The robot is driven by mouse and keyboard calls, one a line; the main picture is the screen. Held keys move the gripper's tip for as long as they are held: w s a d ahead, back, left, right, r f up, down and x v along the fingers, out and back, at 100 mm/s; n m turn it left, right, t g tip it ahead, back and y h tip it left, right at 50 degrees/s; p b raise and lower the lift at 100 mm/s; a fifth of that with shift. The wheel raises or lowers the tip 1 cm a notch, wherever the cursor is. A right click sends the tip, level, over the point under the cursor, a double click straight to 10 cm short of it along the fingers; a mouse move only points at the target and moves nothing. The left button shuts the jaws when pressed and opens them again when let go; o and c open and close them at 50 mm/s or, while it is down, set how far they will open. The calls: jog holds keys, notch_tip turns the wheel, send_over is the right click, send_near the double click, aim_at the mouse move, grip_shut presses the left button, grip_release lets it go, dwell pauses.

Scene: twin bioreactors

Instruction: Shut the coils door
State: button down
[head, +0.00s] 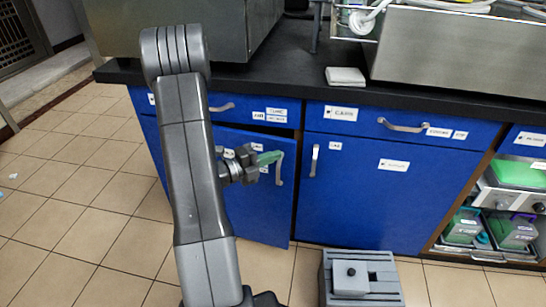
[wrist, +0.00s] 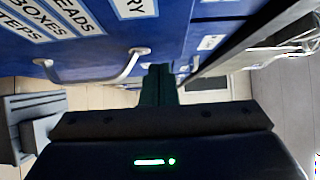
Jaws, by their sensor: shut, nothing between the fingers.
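The left blue cabinet door (head: 258,213) stands ajar below a drawer, with a dark gap along its top. I take it for the coils door, but its small labels are too small to read here. Its handle (head: 279,168) is a silver upright bar near the right edge. My gripper (head: 270,158) is shut and empty, its green fingers pointing right at the upper part of the handle. I cannot tell whether they touch it. In the wrist view the shut fingers (wrist: 158,85) are beside a blue labelled front with a silver handle (wrist: 100,75).
A grey box (head: 362,280) stands on the floor in front of the right blue door (head: 365,195), which is shut. An open shelf (head: 495,215) with green-topped items is at the far right. The black countertop (head: 290,85) overhangs the cabinets. Tiled floor (head: 75,200) is clear at left.

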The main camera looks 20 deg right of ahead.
aim_at(278, 140)
jog(key=shift+w+d, duration=0.45)
jog(key=shift+w, duration=0.05)
jog(key=shift+w, duration=0.1)
jog(key=w+d+p, duration=0.3)
jog(key=w+p, duration=0.1)
jog(key=shift+w+d+r, duration=0.15)
jog(key=shift+w+d, duration=0.25)
jog(key=shift+w+r, duration=0.1)
jog(key=shift+w, duration=0.1)
jog(key=shift+s+a, duration=0.1)
